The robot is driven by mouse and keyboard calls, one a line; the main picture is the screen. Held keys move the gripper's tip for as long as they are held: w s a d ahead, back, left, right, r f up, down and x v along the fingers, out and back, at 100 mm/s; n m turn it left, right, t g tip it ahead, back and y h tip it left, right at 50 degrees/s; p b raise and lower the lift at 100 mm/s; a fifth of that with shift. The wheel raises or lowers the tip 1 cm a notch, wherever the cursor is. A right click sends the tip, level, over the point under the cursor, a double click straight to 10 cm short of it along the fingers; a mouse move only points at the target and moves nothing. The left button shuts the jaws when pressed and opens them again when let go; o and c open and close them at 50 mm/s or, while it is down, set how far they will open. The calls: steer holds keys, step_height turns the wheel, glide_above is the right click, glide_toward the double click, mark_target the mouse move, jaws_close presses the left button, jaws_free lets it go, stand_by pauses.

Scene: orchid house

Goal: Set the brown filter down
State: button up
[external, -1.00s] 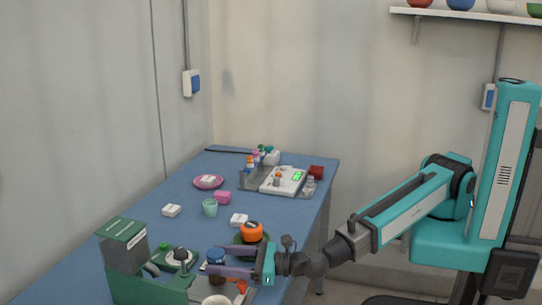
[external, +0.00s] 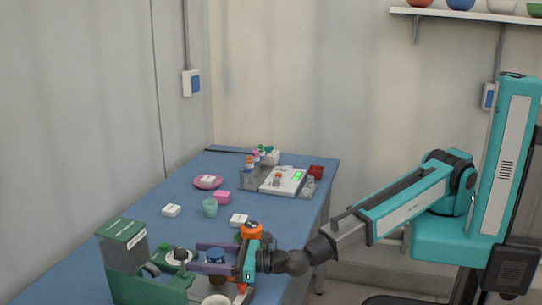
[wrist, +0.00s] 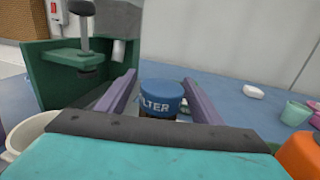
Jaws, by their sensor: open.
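A jar with a blue lid marked FILTER (wrist: 160,95) stands between my gripper's fingers in the wrist view. A little dark brown body shows under the lid; the lower part is hidden by my gripper. In the wrist view the fingers (wrist: 158,79) look apart from the lid.
The green stand (external: 150,287) with a grey box is just left of my fingertips. An orange-topped item (external: 251,231) and a white cup (external: 215,300) stand close to my gripper. A green cup (external: 210,208) and white blocks are farther back.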

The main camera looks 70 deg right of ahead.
steer(key=shift+w, duration=0.15)
stand_by(0.4)
steer(key=c, duration=1.3)
steer(key=shift+r, duration=0.1)
step_height(320, 180, up, 10)
stand_by(0.5)
